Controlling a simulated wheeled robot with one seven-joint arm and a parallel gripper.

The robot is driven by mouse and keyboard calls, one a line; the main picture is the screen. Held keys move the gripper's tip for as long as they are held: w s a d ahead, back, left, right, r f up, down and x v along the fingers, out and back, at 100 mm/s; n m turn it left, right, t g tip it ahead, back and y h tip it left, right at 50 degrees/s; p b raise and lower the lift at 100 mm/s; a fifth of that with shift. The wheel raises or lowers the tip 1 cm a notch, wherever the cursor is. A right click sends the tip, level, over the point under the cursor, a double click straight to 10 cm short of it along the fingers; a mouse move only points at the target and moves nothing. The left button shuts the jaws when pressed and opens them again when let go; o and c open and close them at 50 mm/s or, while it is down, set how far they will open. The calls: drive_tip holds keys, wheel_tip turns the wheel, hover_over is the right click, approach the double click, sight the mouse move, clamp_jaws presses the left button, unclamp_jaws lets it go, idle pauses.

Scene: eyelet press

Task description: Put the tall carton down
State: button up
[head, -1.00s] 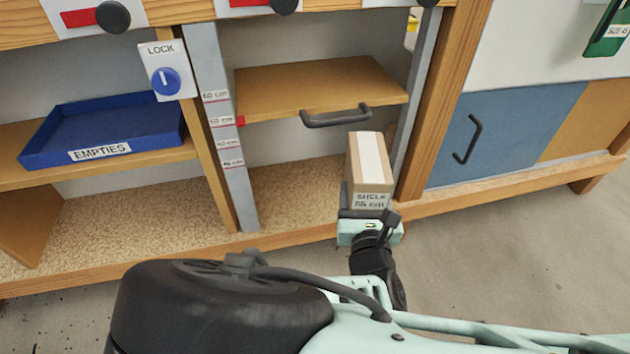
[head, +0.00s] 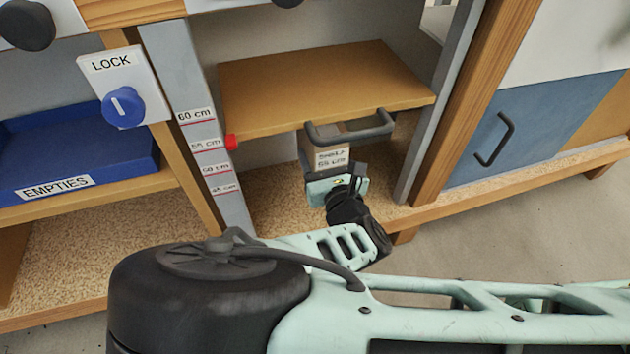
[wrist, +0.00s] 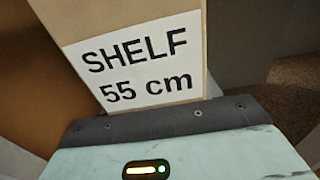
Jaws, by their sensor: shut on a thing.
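The tall carton (head: 327,158) is brown cardboard with a white label reading "SHELF 55 cm". It also fills the upper middle of the wrist view (wrist: 187,22), label facing the camera. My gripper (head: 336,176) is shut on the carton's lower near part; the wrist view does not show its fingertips. In the head view the carton is just below the front edge of the sliding wooden shelf (head: 320,88), under its dark handle (head: 350,132), which hides the carton's top. The carton's underside and back are hidden.
A grey post (head: 190,110) carries height marks, with a red marker (head: 231,141) at the shelf's left edge near "55 cm". The speckled cabinet floor (head: 268,195) is clear. A blue tray marked "EMPTIES" (head: 80,172) and a lock panel (head: 122,85) stand left.

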wheel_tip(320, 180, down, 10)
drive_tip(key=b, duration=0.7)
drive_tip(key=shift+r, duration=0.2)
drive_tip(key=o, duration=1.2)
drive_tip(key=shift+f, duration=0.2)
drive_tip(key=shift+r, duration=0.1)
